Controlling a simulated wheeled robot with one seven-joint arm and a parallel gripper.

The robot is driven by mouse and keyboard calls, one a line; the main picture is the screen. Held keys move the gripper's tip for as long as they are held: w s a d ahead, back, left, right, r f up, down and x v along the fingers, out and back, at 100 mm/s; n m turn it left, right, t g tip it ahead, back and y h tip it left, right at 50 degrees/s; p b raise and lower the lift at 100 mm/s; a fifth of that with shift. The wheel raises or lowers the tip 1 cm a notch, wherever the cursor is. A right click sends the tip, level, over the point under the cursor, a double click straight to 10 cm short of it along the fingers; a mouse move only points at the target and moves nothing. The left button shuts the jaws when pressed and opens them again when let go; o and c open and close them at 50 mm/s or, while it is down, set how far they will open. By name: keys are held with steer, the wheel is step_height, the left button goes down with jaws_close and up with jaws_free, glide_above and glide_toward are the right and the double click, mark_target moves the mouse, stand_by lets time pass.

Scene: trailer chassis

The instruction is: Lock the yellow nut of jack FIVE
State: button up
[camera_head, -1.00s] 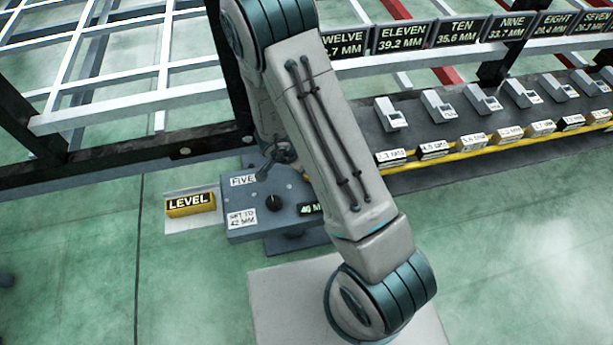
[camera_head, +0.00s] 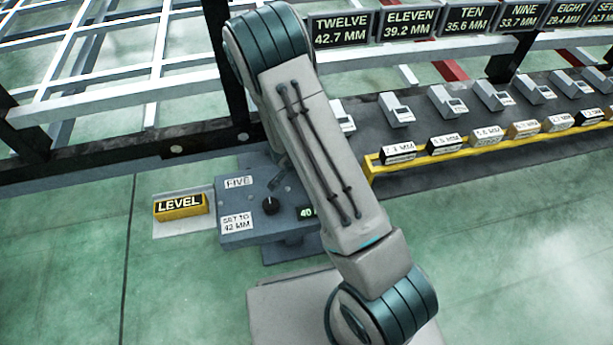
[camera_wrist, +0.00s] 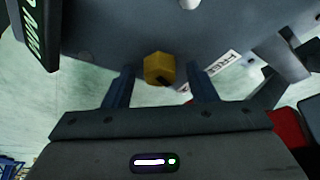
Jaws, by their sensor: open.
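I cannot tell how deep the nut sits between the fingers. A white label reading FREE (camera_wrist: 222,63) is right of the nut. My arm hides the nut in the head view.
A yellow LEVEL block (camera_head: 181,206) lies left of the jack box. Several grey gauge devices stand on a dark bench (camera_head: 420,150) to the right, with labelled blocks along a yellow rail (camera_head: 375,172). Black and white chassis beams (camera_head: 120,160) run behind. Green floor is open in front.

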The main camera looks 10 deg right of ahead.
steer(key=c, duration=1)
steer(key=m+p, duration=0.1)
steer(key=p, duration=0.2)
steer(key=shift+r+p, duration=0.35)
steer(key=shift+w+p, duration=0.1)
steer(key=shift+p, duration=0.4)
steer(key=m+g+p, duration=0.1)
steer(key=m+p, duration=0.1)
steer(key=p, duration=0.4)
steer(key=shift+w+h, duration=0.1)
steer(key=shift+h, duration=0.2)
steer(key=shift+m+p, duration=0.4)
steer(key=shift+p, duration=0.25)
steer(key=shift+f+p, duration=0.1)
steer(key=shift+p, duration=0.55)
steer(key=shift+a+f+m, duration=0.1)
steer(key=shift+f+m, duration=0.1)
steer(key=shift+m, duration=0.2)
